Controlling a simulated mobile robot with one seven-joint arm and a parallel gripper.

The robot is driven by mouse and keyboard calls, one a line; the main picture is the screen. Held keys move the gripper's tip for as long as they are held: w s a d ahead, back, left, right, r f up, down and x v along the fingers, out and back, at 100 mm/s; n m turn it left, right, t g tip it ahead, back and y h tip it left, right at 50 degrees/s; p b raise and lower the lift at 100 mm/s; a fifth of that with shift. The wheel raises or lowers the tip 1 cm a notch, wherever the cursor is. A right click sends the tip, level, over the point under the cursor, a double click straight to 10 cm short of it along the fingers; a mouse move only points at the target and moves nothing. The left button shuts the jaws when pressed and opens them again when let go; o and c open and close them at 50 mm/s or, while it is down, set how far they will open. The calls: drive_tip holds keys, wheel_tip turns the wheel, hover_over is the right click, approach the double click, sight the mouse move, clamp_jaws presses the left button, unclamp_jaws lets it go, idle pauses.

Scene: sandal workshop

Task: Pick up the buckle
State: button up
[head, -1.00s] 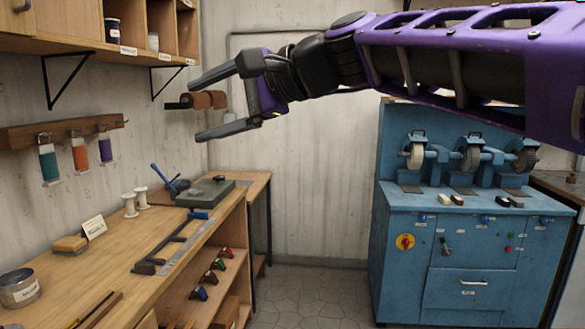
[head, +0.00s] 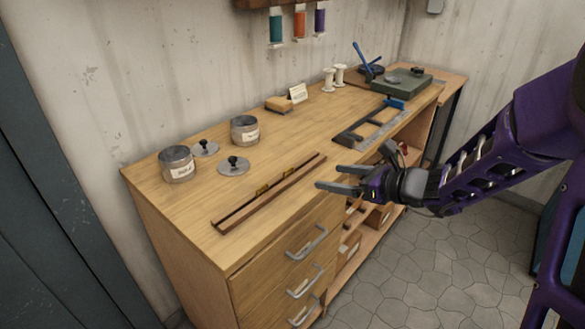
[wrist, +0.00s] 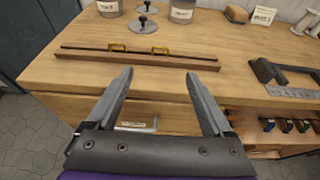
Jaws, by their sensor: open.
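Two small brass-coloured pieces that look like buckles sit on a long dark wooden rail (head: 238,212) on the workbench. One buckle (head: 262,189) is nearer the rail's middle and the other buckle (head: 288,173) nearer its far end. In the wrist view the left buckle (wrist: 117,47) and the right buckle (wrist: 160,50) stand beyond the fingertips. My gripper (head: 328,177) is open and empty by the bench's front edge, to the right of the rail and apart from it. It also shows in the wrist view (wrist: 159,74), its fingers pointing toward the rail (wrist: 85,57).
Two labelled tins (head: 177,164) (head: 245,130) and two knobbed lids (head: 233,166) (head: 205,148) lie behind the rail. A sponge-like block (head: 279,104), a card (head: 298,93) and a metal frame tool (head: 370,130) are farther right. Drawers with handles (head: 306,241) are below.

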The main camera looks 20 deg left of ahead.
approach(290, 169)
drive_tip(key=x, duration=0.2)
drive_tip(key=b+x, duration=0.1)
drive_tip(key=x, duration=0.1)
drive_tip(key=shift+a+f, duration=0.3)
drive_tip(key=shift+f, duration=0.15)
drive_tip(key=shift+r+x, duration=0.15)
drive_tip(key=shift+x, duration=1.25)
drive_tip(key=shift+r+x, duration=0.15)
drive_tip(key=shift+x, duration=1.2)
drive_tip(key=shift+w+a, duration=0.1)
clamp_jaws()
